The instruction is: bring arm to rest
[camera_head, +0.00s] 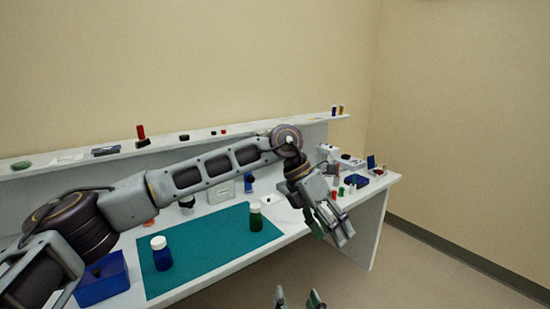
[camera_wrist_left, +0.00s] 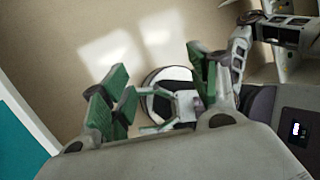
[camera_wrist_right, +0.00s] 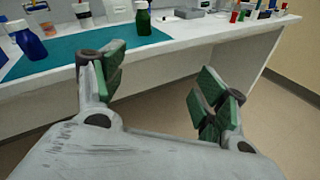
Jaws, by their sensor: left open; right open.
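My left arm reaches across the workbench from the left in the head view. Its gripper (camera_head: 331,226) hangs open and empty at the bench's front edge, pointing down. In the left wrist view the green-padded fingers (camera_wrist_left: 160,92) are spread with nothing held between them. My right gripper (camera_head: 298,298) shows only its fingertips at the bottom of the head view, in front of the bench and apart from it. In the right wrist view its fingers (camera_wrist_right: 162,78) are wide apart and empty, with floor and the bench front beyond them.
A teal mat (camera_head: 205,262) on the bench bears a blue white-capped bottle (camera_head: 162,257) and a green bottle (camera_head: 256,219). A blue bin (camera_head: 103,284) stands at left. Small items crowd the bench's right end. A shelf (camera_head: 70,170) runs behind. Floor (camera_head: 430,275) at right is clear.

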